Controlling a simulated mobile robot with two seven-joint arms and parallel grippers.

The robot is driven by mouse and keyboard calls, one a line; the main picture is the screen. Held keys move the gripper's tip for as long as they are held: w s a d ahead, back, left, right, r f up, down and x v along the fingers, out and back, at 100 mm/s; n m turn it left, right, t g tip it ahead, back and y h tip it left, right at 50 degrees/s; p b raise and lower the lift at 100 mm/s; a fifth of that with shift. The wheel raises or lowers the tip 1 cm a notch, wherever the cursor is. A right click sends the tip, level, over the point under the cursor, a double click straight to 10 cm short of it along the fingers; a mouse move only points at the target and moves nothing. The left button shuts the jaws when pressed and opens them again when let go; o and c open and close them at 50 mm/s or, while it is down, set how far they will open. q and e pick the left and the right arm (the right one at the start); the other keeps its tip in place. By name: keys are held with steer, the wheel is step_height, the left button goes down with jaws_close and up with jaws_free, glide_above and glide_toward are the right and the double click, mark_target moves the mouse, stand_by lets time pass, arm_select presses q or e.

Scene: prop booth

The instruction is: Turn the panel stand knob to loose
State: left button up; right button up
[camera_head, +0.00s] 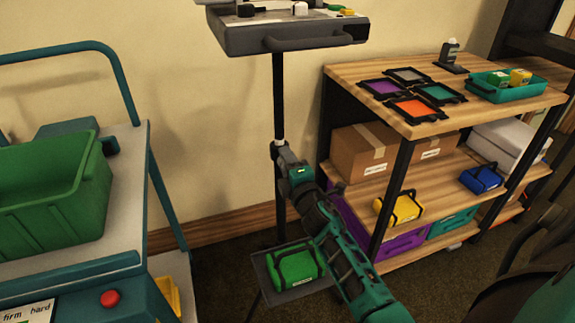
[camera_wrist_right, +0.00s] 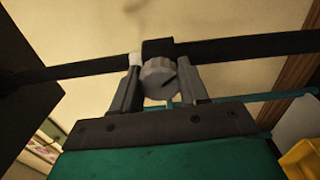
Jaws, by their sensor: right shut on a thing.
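The panel stand has a dark vertical pole (camera_head: 279,95) with a grey panel (camera_head: 290,38) on top. In the right wrist view its grey round knob (camera_wrist_right: 158,80), with a dark line on its face, sits on a black collar (camera_wrist_right: 157,48) around the pole. My right gripper (camera_head: 279,147) is at the pole, below the panel, and is shut on the knob. Its two fingers stand on either side of the knob in the right wrist view (camera_wrist_right: 160,76). The knob is hidden by the gripper in the head view. My left gripper is out of view.
A teal cart with a green bin (camera_head: 55,190) stands at the left. A wooden shelf (camera_head: 440,118) with frames, boxes and cases stands close at the right. A green case (camera_head: 295,266) lies on a low dark plate beneath my right arm.

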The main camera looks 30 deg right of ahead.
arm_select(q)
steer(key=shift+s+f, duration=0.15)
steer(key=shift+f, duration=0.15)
arm_select(e)
steer(key=shift+n, duration=0.7)
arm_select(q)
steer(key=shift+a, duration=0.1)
arm_select(e)
steer(key=shift+r, duration=0.1)
steer(key=o, duration=1.1)
steer(key=shift+c, duration=0.2)
